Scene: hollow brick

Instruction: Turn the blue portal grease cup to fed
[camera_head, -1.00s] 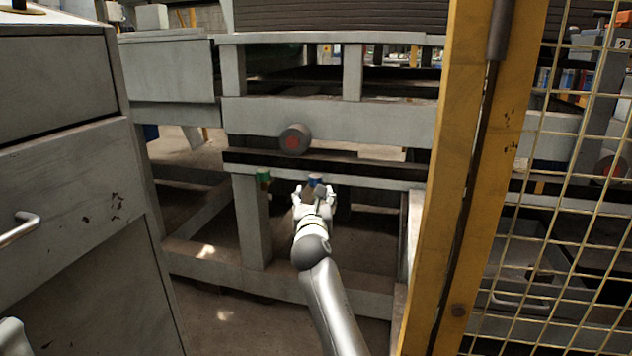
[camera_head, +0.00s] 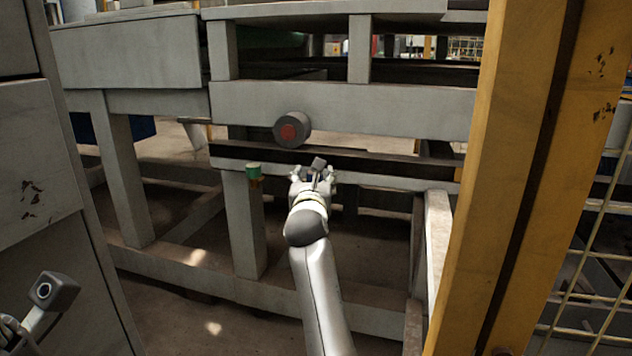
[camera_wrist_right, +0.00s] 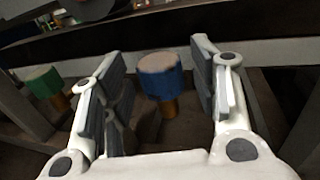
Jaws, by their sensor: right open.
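The blue grease cup (camera_wrist_right: 160,78), a blue cap on a brass stem, stands between the open fingers of my right gripper (camera_wrist_right: 156,58) in the right wrist view. Gaps show on both sides of the cap, wider on the left. In the head view my right gripper (camera_head: 312,174) is at the pale lower rail, and it hides the blue cup there. A green grease cup (camera_head: 254,170) sits to its left on the same rail; it also shows in the right wrist view (camera_wrist_right: 43,82). Part of my left gripper (camera_head: 15,330) shows at the lower left edge; its fingers are unclear.
A grey roller (camera_head: 292,128) with a red face sticks out above the rail. A yellow post (camera_head: 525,170) stands close on the right, with yellow mesh beyond. A grey cabinet (camera_head: 40,180) stands on the left. Open floor shows under the frame.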

